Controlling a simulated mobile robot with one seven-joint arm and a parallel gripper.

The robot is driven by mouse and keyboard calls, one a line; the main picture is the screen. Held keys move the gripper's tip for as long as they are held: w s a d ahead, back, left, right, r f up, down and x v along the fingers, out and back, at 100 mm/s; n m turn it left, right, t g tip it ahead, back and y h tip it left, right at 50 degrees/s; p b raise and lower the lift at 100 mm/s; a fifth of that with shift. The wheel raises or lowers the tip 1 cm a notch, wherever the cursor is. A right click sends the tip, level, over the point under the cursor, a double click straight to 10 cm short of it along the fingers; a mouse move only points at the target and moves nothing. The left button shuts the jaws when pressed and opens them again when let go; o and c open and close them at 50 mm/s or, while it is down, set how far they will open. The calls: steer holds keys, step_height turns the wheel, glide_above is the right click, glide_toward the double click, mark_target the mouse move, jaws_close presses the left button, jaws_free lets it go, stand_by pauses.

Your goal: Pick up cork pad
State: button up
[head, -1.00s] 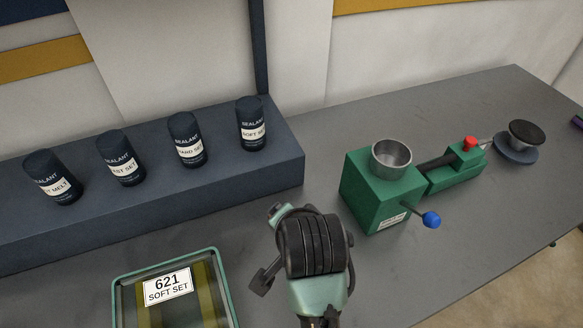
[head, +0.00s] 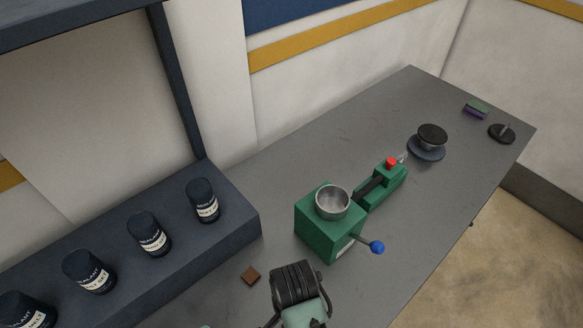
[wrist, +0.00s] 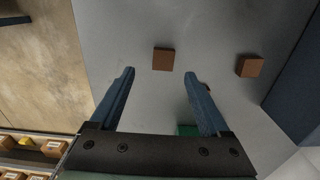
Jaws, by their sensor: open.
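Two small brown square pads or blocks lie flat on the grey bench; I cannot tell which is the cork pad. In the wrist view, one brown pad (wrist: 163,59) is just beyond the fingertips, roughly between their lines. The other brown pad (wrist: 249,66) is to the right, near the dark blue ledge; it appears to be the brown pad (head: 250,275) left of my arm in the head view. My gripper (wrist: 159,74) is open and empty, with its blue fingers apart. In the head view my arm hides its fingers and the first pad.
A green machine (head: 325,236) with a metal bowl and blue-knobbed lever stands right of my arm. Several dark sealant cans (head: 149,235) stand on the dark blue ledge (head: 238,218) at left. A dark-topped round stand (head: 431,138) is farther back.

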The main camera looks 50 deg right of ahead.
steer(key=shift+w+d+f+p, duration=0.15)
steer(key=shift+f+p, duration=0.2)
steer(key=shift+f, duration=1.35)
steer(key=shift+w+f+p, duration=0.1)
steer(key=shift+f+p, duration=0.2)
steer(key=shift+f, duration=1.35)
jaws_close()
